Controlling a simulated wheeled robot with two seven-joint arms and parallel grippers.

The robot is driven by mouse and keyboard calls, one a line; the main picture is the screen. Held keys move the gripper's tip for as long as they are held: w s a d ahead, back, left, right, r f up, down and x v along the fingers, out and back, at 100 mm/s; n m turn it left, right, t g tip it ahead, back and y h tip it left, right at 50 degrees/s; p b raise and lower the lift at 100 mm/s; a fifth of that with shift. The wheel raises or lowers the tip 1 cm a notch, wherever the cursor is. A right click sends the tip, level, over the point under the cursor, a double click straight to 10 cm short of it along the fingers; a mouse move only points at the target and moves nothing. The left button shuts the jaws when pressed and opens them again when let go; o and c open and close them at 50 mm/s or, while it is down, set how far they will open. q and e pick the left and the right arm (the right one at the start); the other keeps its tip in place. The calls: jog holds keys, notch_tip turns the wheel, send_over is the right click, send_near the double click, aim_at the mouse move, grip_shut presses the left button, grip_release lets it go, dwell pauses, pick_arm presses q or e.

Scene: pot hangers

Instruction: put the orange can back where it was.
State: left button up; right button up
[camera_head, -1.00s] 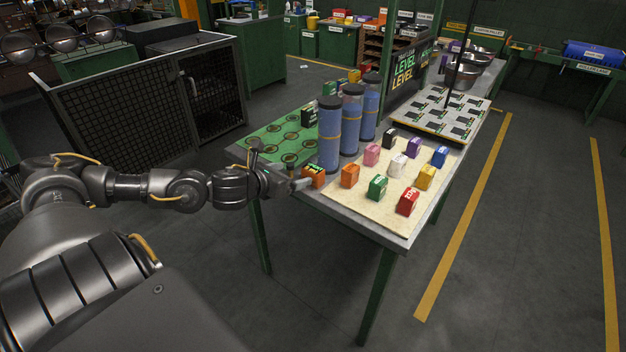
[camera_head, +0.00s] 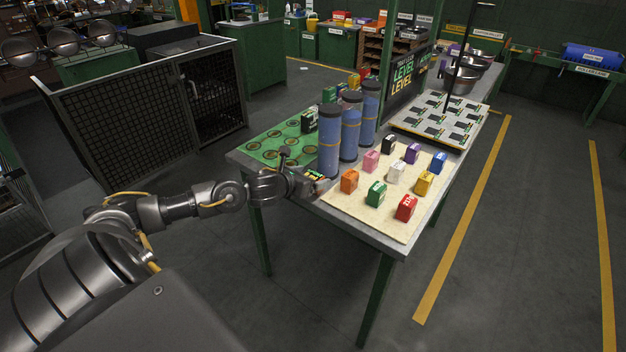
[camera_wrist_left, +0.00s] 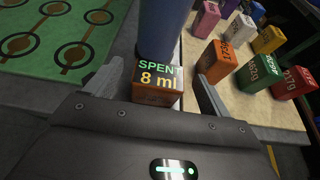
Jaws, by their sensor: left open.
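A second orange can (camera_head: 349,181) stands on the tan board (camera_head: 372,216), to the right of the gripper. My right gripper is not in view.
Several coloured cans, such as a green one (camera_head: 376,194) and a red one (camera_head: 405,208), stand on the board. A green mat with ringed spots (camera_head: 268,146) lies left of the blue cylinders. A grey tray (camera_head: 455,139) lies farther back.

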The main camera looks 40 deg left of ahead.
pick_arm(q)
jog(key=shift+x, duration=0.9)
jog(key=c, duration=0.5)
jog(key=shift+a, duration=0.1)
jog(key=c, duration=0.8)
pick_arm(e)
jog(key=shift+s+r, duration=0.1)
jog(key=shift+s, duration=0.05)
